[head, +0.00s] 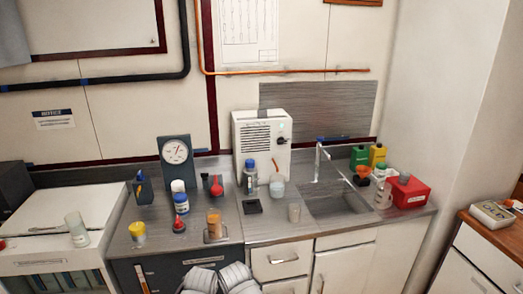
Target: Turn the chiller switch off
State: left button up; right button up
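A white box with a dark slatted vent, apparently the chiller (257,168), stands against the back wall on the counter. A black knob-like switch (282,141) sits on the right of its front, just below a small lit green light (282,126). Which way the switch is set is too small to tell. My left gripper (200,280) and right gripper (238,277) show only as pale grey ribbed shapes side by side at the bottom edge, well short of the chiller. Their fingers cannot be made out.
A bottle with a blue cap (250,180) and a flask (277,188) stand before the chiller. A faucet (319,160), sink (338,203) and red box (408,193) are to the right.

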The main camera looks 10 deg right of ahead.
aim_at(280, 141)
jog(key=i+l+z, duration=0.15)
jog(key=z, duration=0.25)
jog(key=i+z, duration=0.4)
